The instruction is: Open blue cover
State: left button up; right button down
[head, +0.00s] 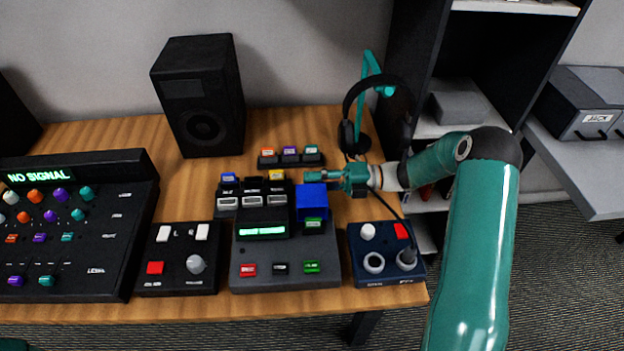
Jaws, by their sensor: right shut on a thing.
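The blue cover (311,199) stands at the right back of the black and grey central device (285,262), which has a green lit display. The cover looks raised, with a green button (314,226) showing in front of it. My right gripper (322,177) reaches in from the right and is shut at the top edge of the blue cover. The exact contact is small and partly hidden by the fingers. My left gripper is not in view.
A blue box (386,265) with a cable plugged in stands to the right, close under my right arm. A headphone stand (370,75) is behind. A black speaker (200,95), a small black panel (178,270) and a mixer (70,240) stand left. Shelves (480,60) are at right.

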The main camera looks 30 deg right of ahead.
jog(key=c, duration=1)
grip_release()
jog(key=shift+c, duration=0.2)
jog(key=shift+d, duration=0.15)
jog(key=v, duration=1.1)
jog(key=shift+s+d, duration=0.2)
jog(key=shift+d, duration=0.15)
